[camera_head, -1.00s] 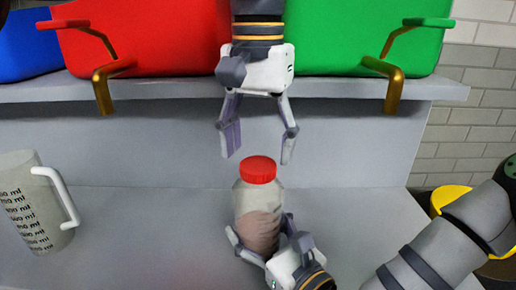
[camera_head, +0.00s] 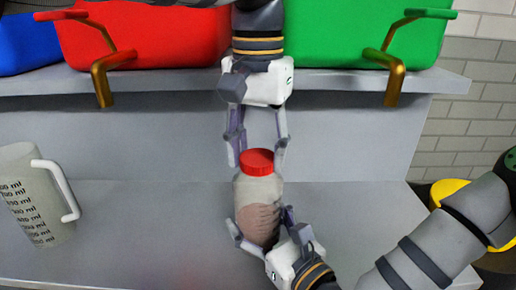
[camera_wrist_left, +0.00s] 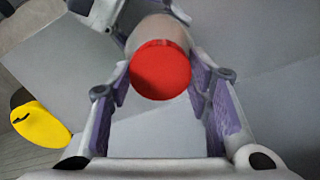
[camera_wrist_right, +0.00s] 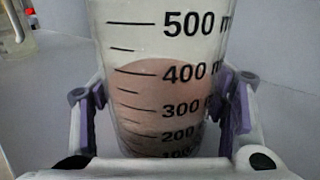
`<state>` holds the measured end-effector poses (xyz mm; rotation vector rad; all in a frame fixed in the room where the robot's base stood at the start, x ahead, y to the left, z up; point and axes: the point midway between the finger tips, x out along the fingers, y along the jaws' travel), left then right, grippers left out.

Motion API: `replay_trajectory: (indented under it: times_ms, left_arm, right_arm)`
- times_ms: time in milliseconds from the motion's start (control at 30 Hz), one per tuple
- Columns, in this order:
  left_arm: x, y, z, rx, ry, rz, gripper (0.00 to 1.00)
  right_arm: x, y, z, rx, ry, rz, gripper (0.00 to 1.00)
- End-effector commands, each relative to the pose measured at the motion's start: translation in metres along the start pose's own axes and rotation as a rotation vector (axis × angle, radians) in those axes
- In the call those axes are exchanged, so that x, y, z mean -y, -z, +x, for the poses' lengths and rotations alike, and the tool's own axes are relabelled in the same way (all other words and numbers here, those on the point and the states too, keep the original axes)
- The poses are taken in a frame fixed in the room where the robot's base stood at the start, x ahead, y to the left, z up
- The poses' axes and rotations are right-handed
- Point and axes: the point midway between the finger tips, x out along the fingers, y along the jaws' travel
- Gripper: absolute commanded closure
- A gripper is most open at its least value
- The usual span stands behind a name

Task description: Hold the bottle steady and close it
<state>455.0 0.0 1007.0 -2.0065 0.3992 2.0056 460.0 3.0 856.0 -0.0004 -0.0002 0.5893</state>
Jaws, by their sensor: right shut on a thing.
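The bottle (camera_head: 258,190) is clear with a pinkish-brown filling and stands upright on the grey work surface. A red cap (camera_head: 257,161) sits on its top; whether it is screwed tight cannot be told. My left gripper (camera_head: 257,154) points down from above, its fingers on either side of the cap. In the left wrist view the cap (camera_wrist_left: 160,70) lies between the spread pads, with narrow gaps. My right gripper (camera_head: 262,224) is shut around the lower bottle. The right wrist view shows the bottle's printed scale (camera_wrist_right: 172,75) between its fingers.
A measuring jug (camera_head: 32,198) stands at the left. A shelf (camera_head: 200,84) behind holds a blue bin (camera_head: 28,42), a red bin (camera_head: 160,38) and a green bin (camera_head: 340,40). A yellow round object (camera_head: 450,192) is at the right, partly behind my arm.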

Motion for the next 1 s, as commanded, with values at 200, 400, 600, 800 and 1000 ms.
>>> replay_trajectory:
  times_ms: [200, 400, 600, 800, 1000]
  left_arm:
    - [0.000, 0.000, 0.000, 0.000, 0.000, 0.000, 0.32]
    - [0.000, 0.000, -0.002, -0.001, 0.000, 0.000, 0.32]
    - [0.000, 0.001, -0.032, -0.004, 0.001, -0.002, 0.32]
    - [0.000, 0.001, -0.065, -0.002, 0.002, -0.001, 0.32]
    - [0.000, 0.000, -0.075, 0.000, 0.000, 0.001, 0.32]
  right_arm:
    - [0.000, 0.000, 0.000, 0.000, 0.000, 0.000, 1.00]
    - [0.000, 0.000, 0.000, 0.000, 0.000, 0.000, 1.00]
    - [0.000, 0.000, 0.000, 0.000, 0.000, 0.000, 1.00]
    - [0.000, 0.000, 0.000, 0.000, 0.000, 0.000, 1.00]
    - [0.000, 0.000, 0.000, 0.000, 0.000, 0.000, 1.00]
